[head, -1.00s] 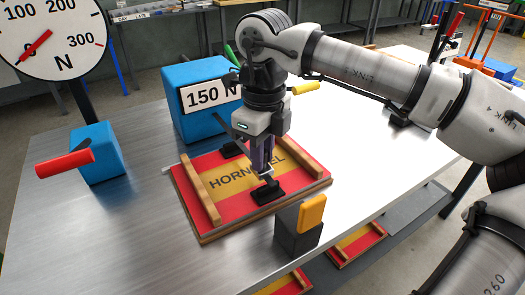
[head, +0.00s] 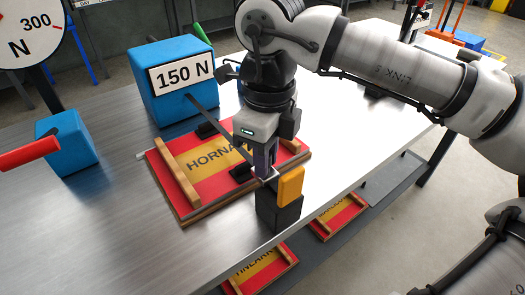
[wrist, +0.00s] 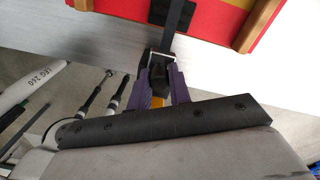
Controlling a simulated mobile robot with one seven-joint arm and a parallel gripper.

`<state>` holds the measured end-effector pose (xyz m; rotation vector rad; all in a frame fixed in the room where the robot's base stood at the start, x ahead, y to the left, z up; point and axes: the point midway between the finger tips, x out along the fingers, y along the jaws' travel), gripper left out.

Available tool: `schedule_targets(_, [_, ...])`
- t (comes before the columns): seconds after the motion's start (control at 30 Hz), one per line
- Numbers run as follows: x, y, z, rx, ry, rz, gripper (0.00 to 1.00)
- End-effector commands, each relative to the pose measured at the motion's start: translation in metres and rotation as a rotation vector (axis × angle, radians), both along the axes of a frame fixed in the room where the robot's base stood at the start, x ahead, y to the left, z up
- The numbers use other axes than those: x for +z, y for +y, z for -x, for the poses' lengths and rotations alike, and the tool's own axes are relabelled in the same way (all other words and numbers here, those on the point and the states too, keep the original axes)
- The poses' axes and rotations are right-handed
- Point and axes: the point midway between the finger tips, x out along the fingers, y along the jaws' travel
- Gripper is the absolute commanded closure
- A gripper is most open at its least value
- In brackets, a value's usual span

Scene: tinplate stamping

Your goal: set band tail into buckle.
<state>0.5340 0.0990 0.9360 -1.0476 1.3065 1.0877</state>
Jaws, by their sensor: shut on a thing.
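My gripper (head: 265,168) is shut on the band's tail, just left of the block with the orange lever. The dark band (head: 204,108) runs from the blue 150 N box (head: 178,84) across the panel to my fingers. It also shows in the wrist view (wrist: 180,22), with a pale metal-like piece near the fingers (wrist: 158,85). The buckle appears to be the dark block (head: 280,214) with an upright orange lever (head: 290,187) at the table's front edge. My fingers hide the tail's tip, so I cannot tell whether it touches the buckle.
The red-and-yellow HORN-lettered panel (head: 212,178) lies under the band, with wooden bars (head: 174,180) and black pads (head: 241,172). A blue box with a red handle (head: 66,143) and a round dial (head: 32,35) stand left. More panels (head: 262,268) lie below the front edge.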

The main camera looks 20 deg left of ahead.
Motion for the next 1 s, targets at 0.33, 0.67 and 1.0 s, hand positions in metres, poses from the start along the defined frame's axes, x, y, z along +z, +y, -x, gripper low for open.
schedule_targets(0.33, [-0.001, -0.002, 0.002, 0.001, 0.006, 0.009, 0.58])
schedule_targets(0.67, [0.02, -0.001, 0.0, 0.0, 0.003, 0.007, 0.58])
schedule_targets(1.0, [0.097, -0.002, -0.002, 0.0, 0.005, 0.008, 0.58])
